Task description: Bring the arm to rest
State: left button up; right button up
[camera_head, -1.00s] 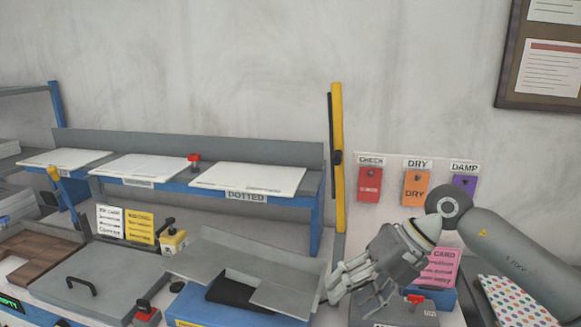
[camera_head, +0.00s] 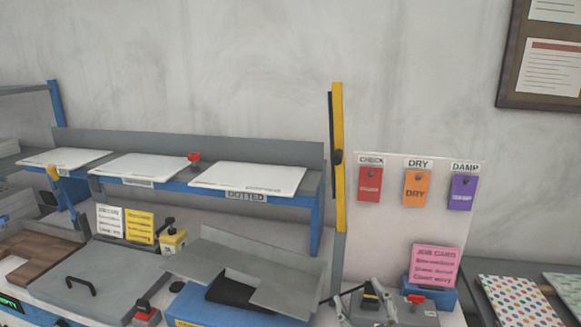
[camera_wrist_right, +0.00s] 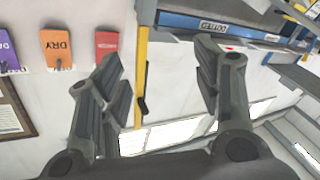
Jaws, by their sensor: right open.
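My right gripper (camera_head: 362,302) shows only in part at the bottom edge of the head view, its grey fingers in front of the grey box at the bench front. In the right wrist view my right gripper (camera_wrist_right: 160,75) is open, with its two fingers spread wide and nothing between them. The rest of my right arm is out of the head view. My left arm and left gripper are in neither view.
A pink job card (camera_head: 434,265) stands on a blue base right of the gripper. A blue-grey angled stand (camera_head: 240,270) is to its left. The yellow upright bar (camera_head: 339,150) rises behind. Tags hang on the white board (camera_head: 400,225).

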jog(key=s+d+f+m+g+h, duration=0.25)
jog(key=s+f+g, duration=0.2)
jog(key=f, duration=0.35)
jog(key=s+d+f+m+g+h, duration=0.1)
jog(key=s+d+f+m+g, duration=0.15)
jog(key=s+f, duration=0.45)
jog(key=s+d+f+g, duration=0.1)
jog(key=s+f+g, duration=0.3)
jog(key=s, duration=0.4)
jog(key=s+d+f+g, duration=0.1)
jog(key=s+f+g, duration=0.2)
jog(key=s+f, duration=0.35)
jog(key=s+f+g+b, duration=0.25)
jog(key=f+b, duration=0.35)
jog(key=f, duration=2.4)
jog(key=s+d+f+b, duration=0.2)
jog(key=s+f+b, duration=0.2)
jog(key=s+f, duration=1.3)
notch_tip(320, 180, down, 4)
jog(key=shift+s+d+r+n, duration=0.1)
jog(key=shift+s+d+n, duration=0.1)
jog(key=shift+d+n, duration=0.15)
